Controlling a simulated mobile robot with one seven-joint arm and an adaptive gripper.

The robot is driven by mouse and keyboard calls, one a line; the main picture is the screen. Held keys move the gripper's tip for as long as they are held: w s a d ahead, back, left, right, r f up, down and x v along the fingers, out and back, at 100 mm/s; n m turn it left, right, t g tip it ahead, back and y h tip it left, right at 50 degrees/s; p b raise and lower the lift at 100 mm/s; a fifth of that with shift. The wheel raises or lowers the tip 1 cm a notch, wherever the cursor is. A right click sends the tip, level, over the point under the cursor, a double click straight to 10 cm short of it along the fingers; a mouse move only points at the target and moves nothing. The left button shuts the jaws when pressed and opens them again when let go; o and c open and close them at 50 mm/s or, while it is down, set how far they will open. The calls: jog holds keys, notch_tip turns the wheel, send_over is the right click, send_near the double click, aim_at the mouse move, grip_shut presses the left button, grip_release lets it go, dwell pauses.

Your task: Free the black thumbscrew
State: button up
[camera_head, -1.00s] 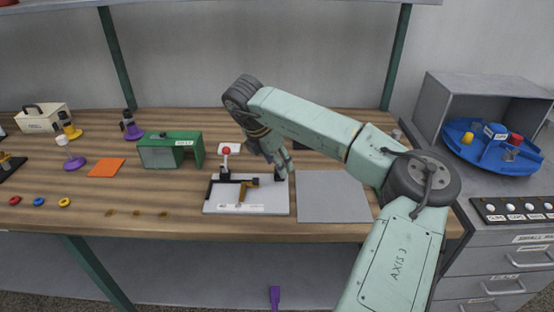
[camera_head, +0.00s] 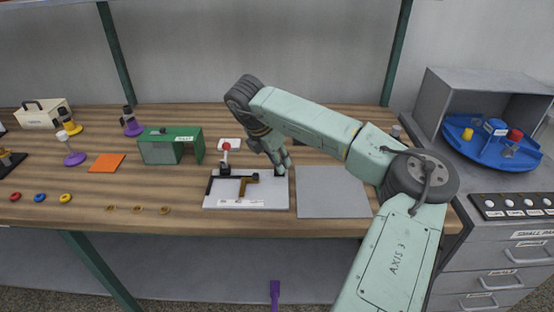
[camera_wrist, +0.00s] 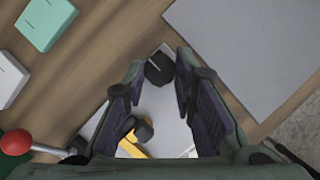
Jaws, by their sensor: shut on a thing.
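The black thumbscrew (camera_wrist: 159,67) is a round dark knob at the far right corner of a pale fixture plate (camera_head: 222,204). My gripper (camera_wrist: 160,62) points down over that corner, its fingertips on both sides of the knob and shut on it. In the head view my gripper (camera_head: 281,168) largely hides the knob. A yellow-brown angled piece (camera_head: 241,190) lies on the plate. A second black knob (camera_wrist: 143,130) sits at that piece, nearer the wrist. A lever with a red ball (camera_head: 226,146) stands at the plate's back left.
A bare grey mat (camera_head: 332,192) lies right of the plate. A green bracket-like block (camera_head: 170,146) and an orange square (camera_head: 106,163) are to the left. A blue round tray (camera_head: 485,150) stands at the far right. Small rings lie along the front edge.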

grip_shut()
